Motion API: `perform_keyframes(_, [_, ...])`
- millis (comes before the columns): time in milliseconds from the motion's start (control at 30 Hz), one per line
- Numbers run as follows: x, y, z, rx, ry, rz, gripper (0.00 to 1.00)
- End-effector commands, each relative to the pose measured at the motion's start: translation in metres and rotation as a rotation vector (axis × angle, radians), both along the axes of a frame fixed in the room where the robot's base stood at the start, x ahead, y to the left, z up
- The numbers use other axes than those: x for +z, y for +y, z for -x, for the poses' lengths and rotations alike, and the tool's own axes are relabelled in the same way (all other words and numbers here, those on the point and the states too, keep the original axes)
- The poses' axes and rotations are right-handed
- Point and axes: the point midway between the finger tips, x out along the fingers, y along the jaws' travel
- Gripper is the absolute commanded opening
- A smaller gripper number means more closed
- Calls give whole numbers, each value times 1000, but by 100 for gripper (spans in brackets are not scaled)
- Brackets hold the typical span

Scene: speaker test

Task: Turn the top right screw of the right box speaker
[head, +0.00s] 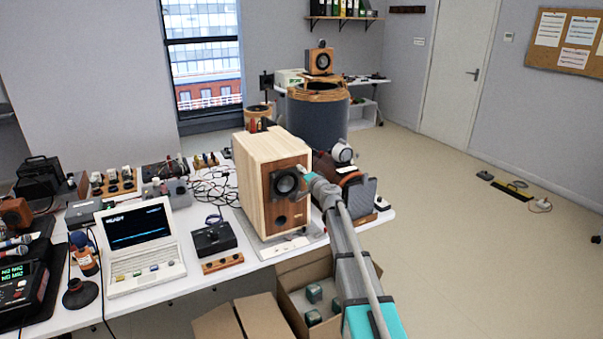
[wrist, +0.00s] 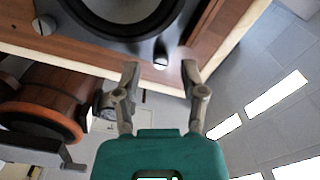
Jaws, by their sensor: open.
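The box speaker (head: 268,184) stands on the white bench, a light wooden cabinet with a darker front and a black round driver (head: 286,183). The driver fills the top of the wrist view (wrist: 125,12). A shiny screw (wrist: 160,59) shows at the driver's frame edge, and another slotted screw (wrist: 43,25) is at the left. My gripper (head: 303,172) is at the upper right of the driver. In the wrist view my gripper (wrist: 160,70) is open, its fingertips either side of the shiny screw. I cannot tell whether they touch it.
A white laptop (head: 140,245) and a small black box (head: 213,238) stand left of the speaker. Dark and orange equipment (head: 350,180) is close to its right, near my arm. An open cardboard box (head: 290,290) is below the bench edge. The floor at right is mostly clear.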

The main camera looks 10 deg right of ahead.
Motion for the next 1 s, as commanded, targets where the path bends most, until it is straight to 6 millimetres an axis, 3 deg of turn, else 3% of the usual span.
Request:
perform_keyframes(133, [0, 3, -9, 0, 0, 0, 54])
perform_keyframes(500, [0, 3, -10, 0, 0, 0, 54])
perform_keyframes(800, [0, 3, -10, 0, 0, 0, 0])
perform_keyframes(1000, [0, 3, -10, 0, 0, 0, 0])
